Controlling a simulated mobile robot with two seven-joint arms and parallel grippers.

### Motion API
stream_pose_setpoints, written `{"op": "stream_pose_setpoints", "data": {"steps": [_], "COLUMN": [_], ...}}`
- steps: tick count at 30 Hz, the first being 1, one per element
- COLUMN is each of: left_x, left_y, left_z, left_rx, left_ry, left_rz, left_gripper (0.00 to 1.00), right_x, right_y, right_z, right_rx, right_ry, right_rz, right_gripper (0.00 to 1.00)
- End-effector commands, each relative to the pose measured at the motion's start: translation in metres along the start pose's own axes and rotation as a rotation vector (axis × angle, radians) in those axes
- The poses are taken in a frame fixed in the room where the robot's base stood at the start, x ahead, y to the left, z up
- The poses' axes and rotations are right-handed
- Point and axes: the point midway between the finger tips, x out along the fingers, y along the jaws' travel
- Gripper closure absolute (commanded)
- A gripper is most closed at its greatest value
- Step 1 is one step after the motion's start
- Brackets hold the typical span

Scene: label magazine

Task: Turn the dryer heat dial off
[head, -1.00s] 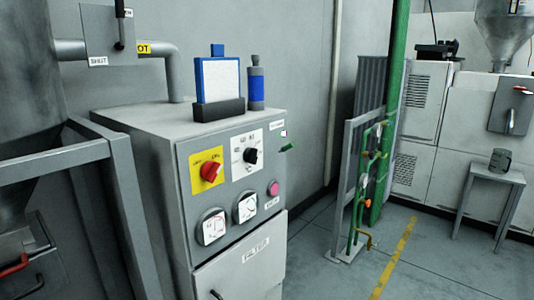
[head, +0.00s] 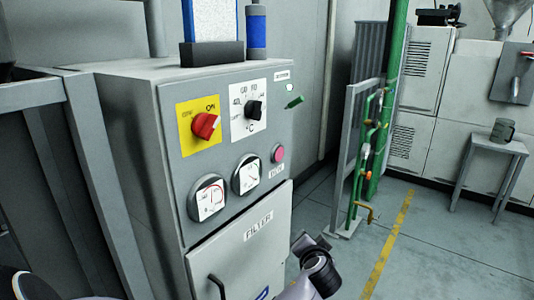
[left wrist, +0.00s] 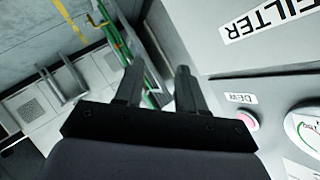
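The dial is a black knob (head: 254,110) on a white plate with a printed scale and a °C mark, on the grey cabinet's front panel in the head view. Its exact setting is too small to read. A red rotary switch on a yellow plate (head: 206,126) sits left of it. In the left wrist view my left gripper (left wrist: 157,80) has its two dark fingers apart, with nothing between them. It is near the cabinet front, apart from the dial; the dial is outside that view. An arm part of mine shows at the head view's bottom. My right gripper is not in view.
Below the dial are two gauges (head: 208,198), a pink button (head: 279,154) and the FILTER door (head: 235,245) with a handle (head: 217,287).

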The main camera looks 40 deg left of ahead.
Motion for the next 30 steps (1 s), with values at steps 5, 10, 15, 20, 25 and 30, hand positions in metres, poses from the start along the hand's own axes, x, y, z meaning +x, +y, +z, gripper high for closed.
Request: {"op": "stream_pose_setpoints", "data": {"steps": [5, 10, 15, 20, 25, 30], "left_x": [0.01, -0.002, -0.032, -0.072, -0.113, -0.136], "left_y": [-0.045, -0.095, -0.147, -0.192, -0.224, -0.24], "left_z": [-0.051, -0.096, -0.134, -0.161, -0.177, -0.184], "left_rx": [-0.062, -0.146, -0.26, -0.387, -0.502, -0.565], "left_ry": [-0.033, -0.071, -0.107, -0.136, -0.157, -0.169], "left_rz": [-0.211, -0.416, -0.617, -0.796, -0.936, -1.006], "left_gripper": [0.61, 0.61, 0.61, 0.61, 0.61, 0.61], "right_x": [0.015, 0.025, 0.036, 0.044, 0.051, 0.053], "right_y": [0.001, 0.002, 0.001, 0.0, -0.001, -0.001], "right_z": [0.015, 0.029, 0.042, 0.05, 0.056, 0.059], "right_rx": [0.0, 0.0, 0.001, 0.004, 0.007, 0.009], "right_ry": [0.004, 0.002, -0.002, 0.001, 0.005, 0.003], "right_rz": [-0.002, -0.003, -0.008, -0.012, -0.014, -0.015], "right_gripper": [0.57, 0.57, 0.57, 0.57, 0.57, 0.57]}}
